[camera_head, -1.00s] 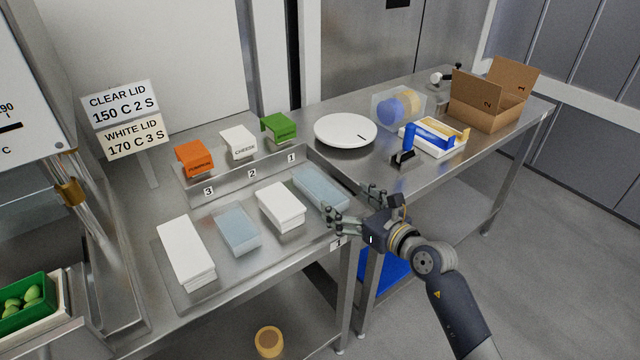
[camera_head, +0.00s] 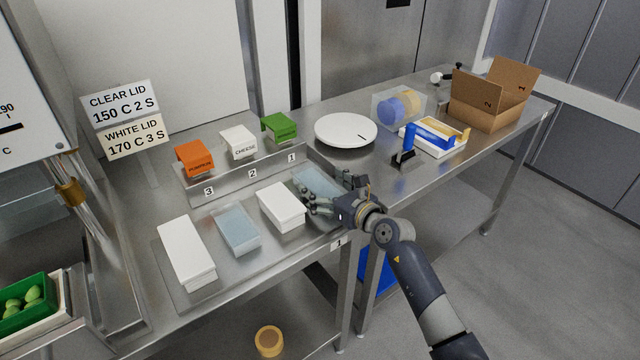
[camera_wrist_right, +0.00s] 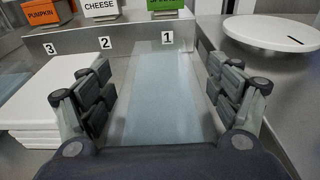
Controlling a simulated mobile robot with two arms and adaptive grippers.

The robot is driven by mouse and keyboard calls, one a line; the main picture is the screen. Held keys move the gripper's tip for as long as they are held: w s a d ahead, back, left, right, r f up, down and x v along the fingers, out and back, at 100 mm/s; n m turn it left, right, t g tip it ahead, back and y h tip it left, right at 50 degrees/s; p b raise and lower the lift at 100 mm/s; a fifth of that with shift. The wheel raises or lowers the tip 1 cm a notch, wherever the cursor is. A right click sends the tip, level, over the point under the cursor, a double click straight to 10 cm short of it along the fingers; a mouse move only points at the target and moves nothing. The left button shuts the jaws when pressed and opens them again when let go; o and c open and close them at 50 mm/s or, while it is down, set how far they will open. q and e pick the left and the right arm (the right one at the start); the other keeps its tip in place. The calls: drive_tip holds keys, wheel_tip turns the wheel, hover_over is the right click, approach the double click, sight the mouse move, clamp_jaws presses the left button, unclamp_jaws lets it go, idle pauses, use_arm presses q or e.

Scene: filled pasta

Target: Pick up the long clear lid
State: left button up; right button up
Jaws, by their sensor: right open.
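The long clear lid (camera_head: 316,180) is a pale bluish see-through stack at the right end of the tray, near the number 1 label. In the right wrist view the long clear lid (camera_wrist_right: 162,92) lies straight ahead, lengthwise between the fingers. My right gripper (camera_head: 326,190) is open over its near part, and its fingers partly hide it in the head view. In the wrist view the gripper (camera_wrist_right: 163,88) has one finger on each side of the lid, with no visible grip on it. My left gripper is not in view.
A short white lid stack (camera_head: 281,206) stands close left of my right gripper. A shorter clear stack (camera_head: 237,229) and a long white stack (camera_head: 186,252) are further left. A low numbered rail (camera_head: 250,175) runs behind. A round white plate (camera_head: 345,129) is at the back right.

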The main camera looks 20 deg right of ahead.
drive_tip(key=shift+c, duration=0.3)
drive_tip(key=c, duration=0.9)
drive_tip(key=shift+o, duration=0.2)
drive_tip(key=shift+r, duration=0.1)
